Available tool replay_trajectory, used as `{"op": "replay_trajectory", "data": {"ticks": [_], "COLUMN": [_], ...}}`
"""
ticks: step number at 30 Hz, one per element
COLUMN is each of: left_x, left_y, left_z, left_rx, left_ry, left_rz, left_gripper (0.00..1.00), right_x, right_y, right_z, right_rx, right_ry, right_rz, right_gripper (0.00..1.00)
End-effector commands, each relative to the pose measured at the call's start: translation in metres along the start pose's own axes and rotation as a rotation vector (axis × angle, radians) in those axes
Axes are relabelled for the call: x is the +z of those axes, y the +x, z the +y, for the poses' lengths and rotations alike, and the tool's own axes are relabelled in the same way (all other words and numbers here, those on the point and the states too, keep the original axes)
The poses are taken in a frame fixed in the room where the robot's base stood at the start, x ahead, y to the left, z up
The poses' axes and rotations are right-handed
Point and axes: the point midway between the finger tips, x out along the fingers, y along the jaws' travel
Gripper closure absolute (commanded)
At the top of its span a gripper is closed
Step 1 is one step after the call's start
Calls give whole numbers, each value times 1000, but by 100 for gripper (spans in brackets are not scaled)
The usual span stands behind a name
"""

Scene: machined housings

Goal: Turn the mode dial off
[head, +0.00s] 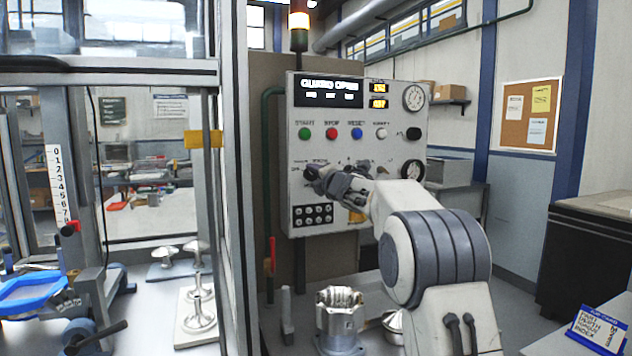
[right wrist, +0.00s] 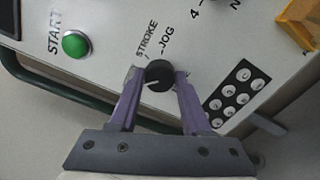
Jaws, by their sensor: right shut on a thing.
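The control panel (head: 372,140) is a light grey box with lit displays, buttons, gauges and dials. My right gripper (head: 314,178) reaches its lower left part in the head view. In the right wrist view, the two purple fingers of the right gripper (right wrist: 158,84) are shut on a round black dial (right wrist: 160,71), one on each side. Labels STROKE and JOG stand around this dial. I cannot clearly tell which label its pointer faces. In the head view the gripper mostly covers the dial. My left gripper is not in view.
A green START button (right wrist: 76,44) is up and left of the dial in the right wrist view. A black button block (head: 313,215) sits below it. A yellow part (right wrist: 303,22) stands out at upper right. A metal housing (head: 340,318) stands on the table below the panel.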

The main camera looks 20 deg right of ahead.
Motion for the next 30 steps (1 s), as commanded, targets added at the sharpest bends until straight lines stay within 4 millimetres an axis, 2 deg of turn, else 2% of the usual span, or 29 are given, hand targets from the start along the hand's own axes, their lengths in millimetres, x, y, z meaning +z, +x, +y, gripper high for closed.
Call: {"op": "replay_trajectory", "data": {"ticks": [6, 15, 30], "left_x": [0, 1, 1], "left_y": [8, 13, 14], "left_z": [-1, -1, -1], "left_rx": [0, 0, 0], "left_ry": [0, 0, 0], "left_rz": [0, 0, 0], "left_gripper": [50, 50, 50], "right_x": [-2, -2, -2], "right_y": [0, 0, 1], "right_z": [-2, -1, -1], "right_rx": [-1, -1, -2], "right_ry": [-176, -338, -401], "right_rz": [2, 3, 4], "right_gripper": [100, 100, 100]}}
